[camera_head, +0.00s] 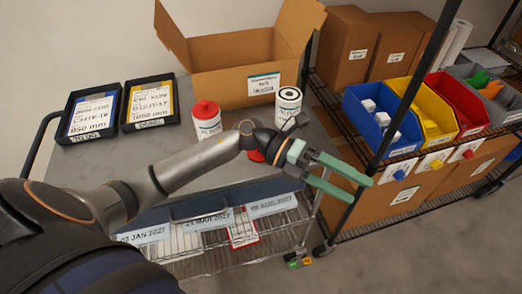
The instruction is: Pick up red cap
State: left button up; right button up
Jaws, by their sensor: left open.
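A red cap-like object (256,156) lies on the grey cart top, partly hidden behind my left arm's wrist. A white bottle (207,127) with a red top (205,109) stands upright on the cart, left of the wrist. My right gripper is not in view.
A white canister with a black top (288,102) stands behind the wrist, before an open cardboard box (233,84). Two black label trays (150,102) lie at the left. The rack at right holds blue (378,134), yellow and red bins; its black post (398,119) stands near my fingers.

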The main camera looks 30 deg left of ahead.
pick_arm(q)
jog(key=w+a+m+y, duration=0.1)
jog(key=w+a+y, duration=0.2)
jog(key=a+y, duration=0.75)
jog(key=w+a+m+y, duration=0.1)
jog(key=w+a+y, duration=0.35)
jog(key=a, duration=1.05)
jog(key=shift+y, duration=0.5)
jog(key=f, duration=0.6)
jog(key=shift+s+d, duration=0.15)
jog(key=shift+s, duration=0.25)
jog(key=shift+t, duration=0.3)
jog(key=shift+w+d+f+p, duration=0.1)
jog(key=shift+w+f+p, duration=0.15)
jog(key=shift+f, duration=0.65)
jog(key=shift+w+d+f+p, duration=0.1)
jog(key=shift+f+p, duration=0.15)
jog(key=shift+f, duration=0.65)
jog(key=shift+w+d+f+p, duration=0.1)
jog(key=shift+w+f+p, duration=0.15)
jog(key=shift+f, duration=0.65)
jog(key=shift+c, duration=0.2)
jog(key=c, duration=1.1)
